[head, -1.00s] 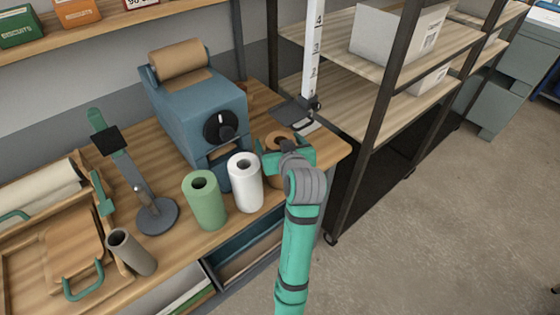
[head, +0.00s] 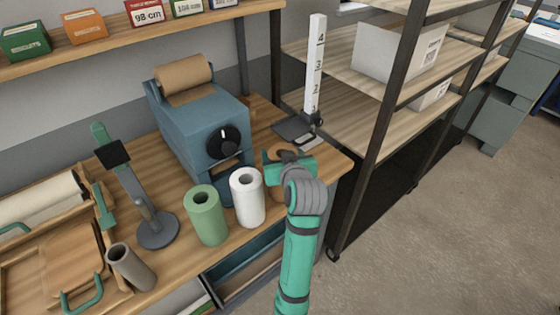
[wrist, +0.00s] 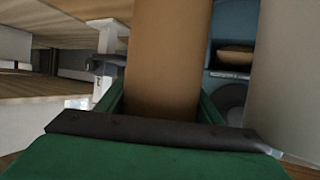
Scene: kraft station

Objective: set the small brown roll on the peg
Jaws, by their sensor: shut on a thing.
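My gripper (head: 285,162) is shut on the small brown roll (wrist: 165,60), at the right end of the bench, right of the white roll. In the wrist view the roll stands upright between the green fingers; in the head view my gripper covers most of it. I cannot tell whether its lower end touches the bench. A short grey post (head: 146,208) on a round grey base (head: 156,232), left of the green roll, looks like the peg. It carries no roll and is well left of my gripper.
A white roll (head: 247,201) and a green roll (head: 206,217) stand between my gripper and the post. A blue dispenser (head: 200,118) is behind them. A grey tube (head: 131,268) leans at the front left. A numbered white upright (head: 315,70) and a shelf rack (head: 380,110) are on the right.

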